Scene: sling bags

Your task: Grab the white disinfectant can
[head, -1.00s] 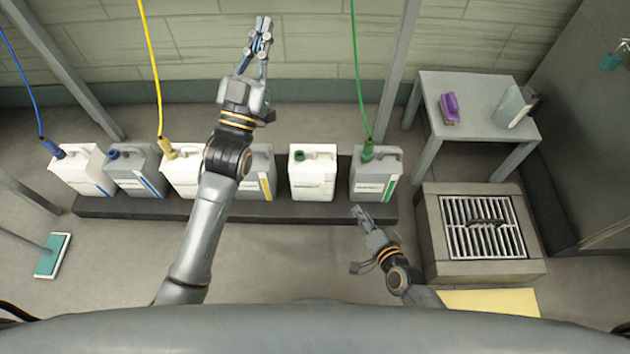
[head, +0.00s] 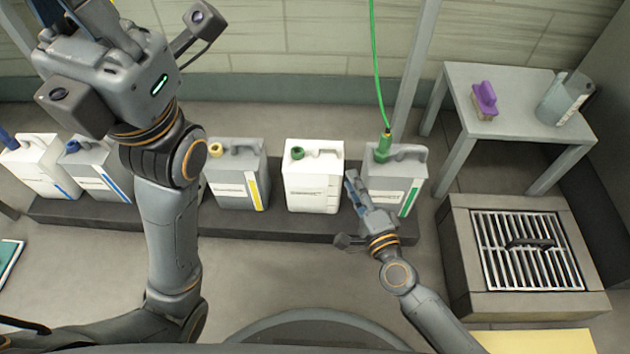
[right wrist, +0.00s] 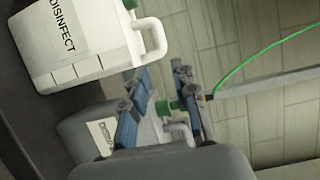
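The white disinfectant can (head: 313,180) has a green cap and stands upright on a dark low platform (head: 290,226). It also shows in the right wrist view (right wrist: 90,42), labelled "DISINFECT", at the upper left. My right gripper (head: 353,184) is in front of the gap between this can and a grey can with a green stripe (head: 398,170). In the right wrist view my right gripper (right wrist: 160,78) has its fingers apart, with nothing held; the white can is outside them. My left gripper (head: 85,25) is high at the upper left, its fingertips partly cut off.
A grey can with a yellow stripe (head: 236,172) stands left of the white can. More cans stand farther left. A green hose (head: 377,70) hangs to the grey can's cap. A grey table (head: 515,115) and a floor grate (head: 527,250) are at the right.

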